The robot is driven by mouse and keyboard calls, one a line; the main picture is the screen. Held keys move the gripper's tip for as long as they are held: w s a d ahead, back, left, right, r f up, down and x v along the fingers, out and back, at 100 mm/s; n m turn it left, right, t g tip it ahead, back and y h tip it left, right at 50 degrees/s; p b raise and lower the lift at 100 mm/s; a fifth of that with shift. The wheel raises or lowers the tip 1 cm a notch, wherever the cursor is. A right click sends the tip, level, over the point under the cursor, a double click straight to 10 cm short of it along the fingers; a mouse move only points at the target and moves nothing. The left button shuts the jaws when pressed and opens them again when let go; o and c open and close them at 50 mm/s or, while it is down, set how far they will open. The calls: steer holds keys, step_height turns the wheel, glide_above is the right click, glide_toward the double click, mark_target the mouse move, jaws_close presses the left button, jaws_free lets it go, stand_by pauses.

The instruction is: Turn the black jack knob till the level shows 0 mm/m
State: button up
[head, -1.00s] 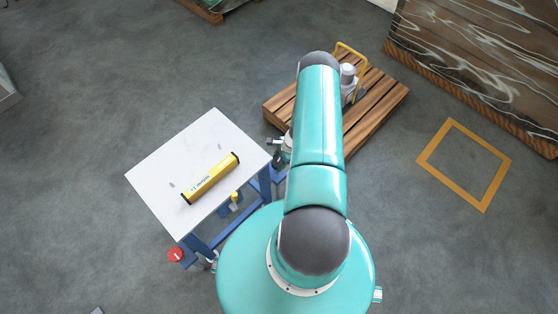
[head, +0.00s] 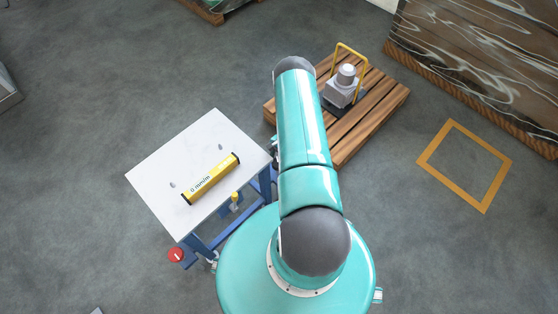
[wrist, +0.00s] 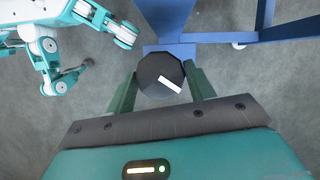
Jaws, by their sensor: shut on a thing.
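The yellow level (head: 221,172) lies on the white top of a blue-framed table (head: 155,165) in the head view. Its display appears to read 0 mm/m. The black jack knob (wrist: 154,72) is in the middle of the wrist view, under a blue leg, with a white stripe slanting down to the right. My gripper (wrist: 160,80) has one green finger on each side of the knob and is shut on it. In the head view my arm hides the gripper and the knob.
A red knob (head: 175,255) sits at the table's near corner, and a yellow part (head: 235,197) by its near side. A wooden pallet (head: 375,115) with a grey device (head: 342,92) stands behind my arm. A yellow floor square (head: 484,203) lies on open floor at right.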

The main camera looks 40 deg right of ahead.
steer(key=shift+n, duration=0.5)
steer(key=shift+g, duration=0.3)
steer(key=o, duration=1)
steer(key=shift+c, duration=0.2)
steer(key=shift+r, duration=0.15)
steer(key=v, duration=1.3)
steer(key=shift+r, duration=0.3)
